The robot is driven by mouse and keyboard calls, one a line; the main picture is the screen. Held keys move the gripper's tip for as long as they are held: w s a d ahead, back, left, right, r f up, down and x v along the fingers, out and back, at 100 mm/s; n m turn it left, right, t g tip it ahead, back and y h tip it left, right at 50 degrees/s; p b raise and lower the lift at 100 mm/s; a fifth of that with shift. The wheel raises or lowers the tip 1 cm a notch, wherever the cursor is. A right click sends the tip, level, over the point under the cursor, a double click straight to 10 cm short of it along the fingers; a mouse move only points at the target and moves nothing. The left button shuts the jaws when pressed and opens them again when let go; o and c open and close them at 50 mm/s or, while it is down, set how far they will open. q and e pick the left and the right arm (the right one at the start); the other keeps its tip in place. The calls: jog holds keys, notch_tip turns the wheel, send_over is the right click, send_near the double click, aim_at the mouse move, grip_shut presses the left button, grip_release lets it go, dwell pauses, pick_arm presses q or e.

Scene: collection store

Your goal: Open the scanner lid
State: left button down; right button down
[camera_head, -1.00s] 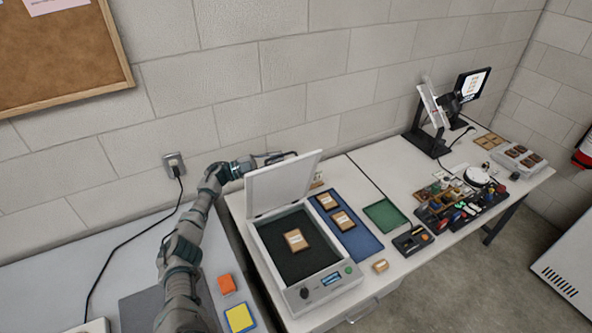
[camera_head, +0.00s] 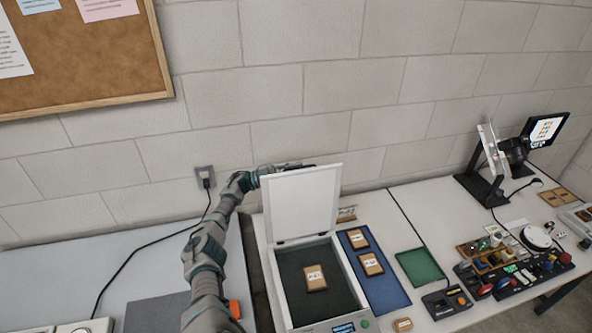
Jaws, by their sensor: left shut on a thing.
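The scanner (camera_head: 354,272) stands on the white table with its white lid (camera_head: 303,203) raised, standing about upright at the back. A small tan card with a white label (camera_head: 315,278) lies on its dark bed. My left arm comes in from the lower left and reaches behind the lid. My left gripper (camera_head: 290,168) is at the lid's top edge, shut on it; its fingertips are mostly hidden by the lid. My right gripper is not in view.
A blue tray (camera_head: 393,294) with two tan cards and a green tray (camera_head: 421,266) lie right of the scanner. A black organiser (camera_head: 515,275) with small parts is further right. A block wall stands close behind. An orange block (camera_head: 234,309) is partly behind my arm.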

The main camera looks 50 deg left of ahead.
aim_at(277, 174)
pick_arm(q)
jog(key=c, duration=1.5)
grip_release()
jog(key=shift+d, duration=0.1)
jog(key=shift+c, duration=0.2)
jog(key=shift+w+d, duration=0.15)
jog(key=shift+w, duration=0.1)
jog(key=v, duration=0.7)
jog(key=shift+a+f, duration=0.25)
jog(key=shift+a, duration=0.05)
jog(key=shift+d, duration=0.1)
